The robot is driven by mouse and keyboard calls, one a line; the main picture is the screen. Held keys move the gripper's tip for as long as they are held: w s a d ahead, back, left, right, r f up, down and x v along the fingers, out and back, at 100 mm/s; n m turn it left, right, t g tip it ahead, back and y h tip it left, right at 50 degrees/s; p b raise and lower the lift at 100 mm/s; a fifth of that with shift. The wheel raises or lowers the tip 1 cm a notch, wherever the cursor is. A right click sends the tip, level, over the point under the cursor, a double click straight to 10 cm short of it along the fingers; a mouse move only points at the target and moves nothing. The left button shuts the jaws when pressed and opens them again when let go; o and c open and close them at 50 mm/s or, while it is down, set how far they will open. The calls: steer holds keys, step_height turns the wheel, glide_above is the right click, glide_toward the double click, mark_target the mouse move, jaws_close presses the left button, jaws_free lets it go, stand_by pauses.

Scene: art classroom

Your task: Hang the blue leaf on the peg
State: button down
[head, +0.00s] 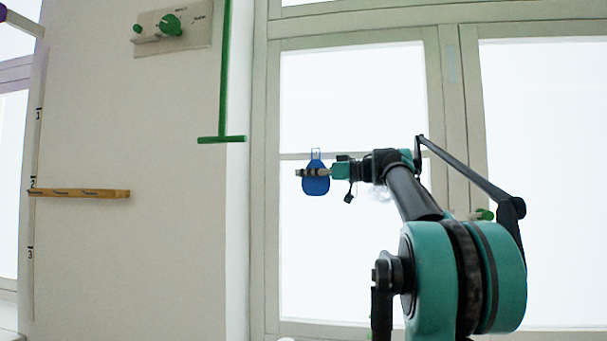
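The blue leaf (316,186) is a flat, rounded blue piece with a thin wire-like loop on top, in the middle of the head view. My gripper (308,172) reaches in from the right, and its fingers lie across the leaf's upper part, shut on it. The leaf hangs upright in the air in front of the window. A wooden rail (80,194) with several small dark marks or hooks is on the wall at the left. A pale board (190,38) with green knob-like pegs (170,25) is higher up. I cannot tell which is the task's peg.
A green vertical bar (225,70) with a crossbar (221,139) at its foot stands out between the leaf and the wooden rail. A numbered strip (34,200) runs down the wall at far left. Bare wall lies between rail and board.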

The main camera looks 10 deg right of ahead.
steer(key=shift+w+d+f, duration=0.2)
steer(key=shift+w, duration=0.4)
steer(key=shift+w+d+f, duration=0.15)
steer(key=shift+w+f, duration=0.05)
steer(key=shift+w, duration=0.35)
steer(key=c, duration=1.6)
jaws_free()
steer(key=shift+c, duration=0.2)
steer(key=shift+d, duration=0.15)
steer(key=v, duration=1.1)
steer(key=shift+s+d, duration=0.3)
